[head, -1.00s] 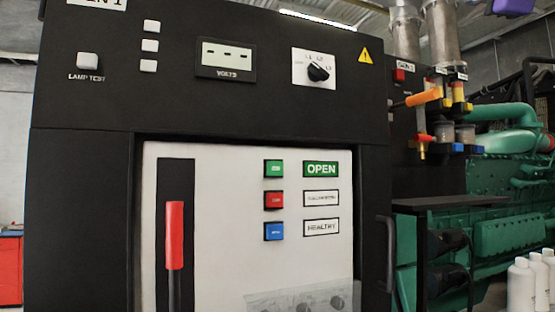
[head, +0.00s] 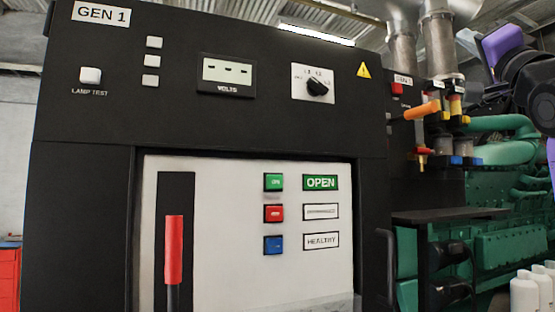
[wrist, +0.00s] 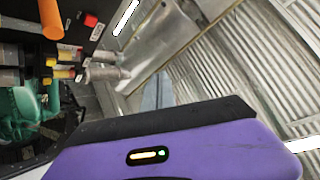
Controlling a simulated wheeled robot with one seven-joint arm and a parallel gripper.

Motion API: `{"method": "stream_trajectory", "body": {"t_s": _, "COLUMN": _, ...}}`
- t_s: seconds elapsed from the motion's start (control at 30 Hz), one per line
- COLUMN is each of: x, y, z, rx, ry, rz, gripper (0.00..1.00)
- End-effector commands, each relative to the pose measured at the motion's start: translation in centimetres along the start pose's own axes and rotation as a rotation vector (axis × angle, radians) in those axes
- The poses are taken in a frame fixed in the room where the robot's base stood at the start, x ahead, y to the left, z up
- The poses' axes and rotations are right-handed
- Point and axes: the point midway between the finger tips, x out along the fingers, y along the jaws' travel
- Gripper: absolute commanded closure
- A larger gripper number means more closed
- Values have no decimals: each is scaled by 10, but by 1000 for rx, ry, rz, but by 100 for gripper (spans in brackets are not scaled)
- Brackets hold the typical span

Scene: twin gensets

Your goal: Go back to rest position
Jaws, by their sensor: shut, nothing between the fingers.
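My arm, black and purple, shows at the upper right edge of the head view, beside the generator and clear of the panel. In the wrist view my gripper (wrist: 155,122) fills the bottom as a purple body with a dark front edge and a small lit indicator. It is shut and holds nothing. The GEN 1 panel (head: 90,200) stands in front of me in the head view. Its OPEN label is green (head: 320,183), and a red-handled lever (head: 174,250) stands upright in its slot.
A green engine (head: 490,255) with pipes stands at the right behind the panel. An orange handle (head: 421,112) sticks out beside the panel; it also shows in the wrist view (wrist: 51,18). White bottles (head: 524,292) stand at the lower right. A red cabinet (head: 9,278) is at far left.

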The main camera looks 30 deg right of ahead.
Motion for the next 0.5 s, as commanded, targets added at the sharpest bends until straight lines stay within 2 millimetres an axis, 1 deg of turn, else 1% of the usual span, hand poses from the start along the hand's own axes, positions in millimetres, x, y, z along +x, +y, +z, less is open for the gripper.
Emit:
{"method": "stream_trajectory", "body": {"t_s": 0.03, "x": -9, "y": 21, "z": 17, "rx": -20, "ry": -1, "rz": 1, "gripper": 100}}
{"method": "stream_trajectory", "body": {"t_s": 0.1, "x": -22, "y": 42, "z": 37, "rx": -60, "ry": 4, "rz": -5, "gripper": 100}}
{"method": "stream_trajectory", "body": {"t_s": 0.17, "x": -35, "y": 59, "z": 55, "rx": -92, "ry": 7, "rz": -8, "gripper": 100}}
{"method": "stream_trajectory", "body": {"t_s": 0.2, "x": -44, "y": 70, "z": 68, "rx": -112, "ry": 9, "rz": -8, "gripper": 100}}
{"method": "stream_trajectory", "body": {"t_s": 0.27, "x": -58, "y": 86, "z": 87, "rx": -141, "ry": 8, "rz": -6, "gripper": 100}}
{"method": "stream_trajectory", "body": {"t_s": 0.37, "x": -85, "y": 110, "z": 121, "rx": -187, "ry": 4, "rz": 1, "gripper": 100}}
{"method": "stream_trajectory", "body": {"t_s": 0.4, "x": -96, "y": 118, "z": 134, "rx": -206, "ry": 2, "rz": 4, "gripper": 100}}
{"method": "stream_trajectory", "body": {"t_s": 0.47, "x": -114, "y": 130, "z": 154, "rx": -231, "ry": -4, "rz": 10, "gripper": 100}}
{"method": "stream_trajectory", "body": {"t_s": 0.5, "x": -127, "y": 137, "z": 168, "rx": -248, "ry": -10, "rz": 15, "gripper": 100}}
